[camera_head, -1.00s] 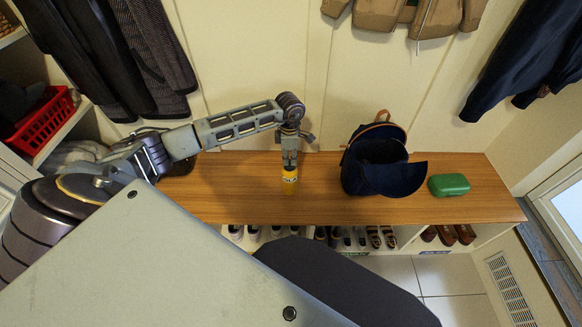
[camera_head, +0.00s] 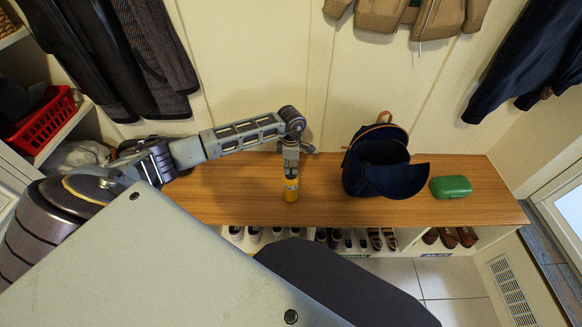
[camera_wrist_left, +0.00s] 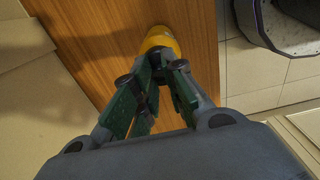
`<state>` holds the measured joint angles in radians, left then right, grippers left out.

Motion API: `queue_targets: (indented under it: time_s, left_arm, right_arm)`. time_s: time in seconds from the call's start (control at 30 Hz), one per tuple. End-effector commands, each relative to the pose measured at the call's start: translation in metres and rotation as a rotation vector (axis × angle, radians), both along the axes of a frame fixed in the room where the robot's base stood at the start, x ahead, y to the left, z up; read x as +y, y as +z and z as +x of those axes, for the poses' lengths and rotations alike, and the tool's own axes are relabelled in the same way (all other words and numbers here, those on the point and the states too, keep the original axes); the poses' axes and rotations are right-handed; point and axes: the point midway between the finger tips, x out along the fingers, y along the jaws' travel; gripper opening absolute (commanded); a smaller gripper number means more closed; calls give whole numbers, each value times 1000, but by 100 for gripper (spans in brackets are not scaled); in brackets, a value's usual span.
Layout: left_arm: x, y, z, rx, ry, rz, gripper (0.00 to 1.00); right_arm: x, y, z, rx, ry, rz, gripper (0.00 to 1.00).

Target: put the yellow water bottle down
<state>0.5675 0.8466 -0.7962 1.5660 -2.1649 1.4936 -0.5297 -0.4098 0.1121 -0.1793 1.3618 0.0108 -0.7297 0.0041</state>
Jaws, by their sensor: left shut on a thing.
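My left gripper (camera_head: 291,174) points down and is shut on the bottle's upper part. In the left wrist view, the bottle's yellow body (camera_wrist_left: 160,40) shows beyond the fingers (camera_wrist_left: 160,75), over the wood. The fingers hide part of the bottle. My right gripper is not in view.
A dark blue backpack with a cap (camera_head: 380,170) stands right of the bottle. A green case (camera_head: 450,187) lies further right. Several shoes (camera_head: 345,238) sit in cubbies below. A red basket (camera_head: 42,125) is at the far left. Bare wood lies left of the bottle.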

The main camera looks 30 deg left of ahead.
Motion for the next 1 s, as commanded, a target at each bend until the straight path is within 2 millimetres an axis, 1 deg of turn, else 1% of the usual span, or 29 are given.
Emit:
queue_targets:
  time_s: [0.17,0.43,0.47,0.6,1.0]
  left_arm:
    - [0,1,1,-3,0,-1,0]
    - [0,0,1,-3,0,-1,0]
    - [0,-1,0,0,0,0,17]
    - [0,-1,0,0,0,0,35]
    - [0,0,0,-1,0,-1,35]
  right_arm:
    - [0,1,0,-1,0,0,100]
    - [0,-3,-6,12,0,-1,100]
    - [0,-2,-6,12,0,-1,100]
    - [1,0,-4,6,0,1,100]
    - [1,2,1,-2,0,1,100]
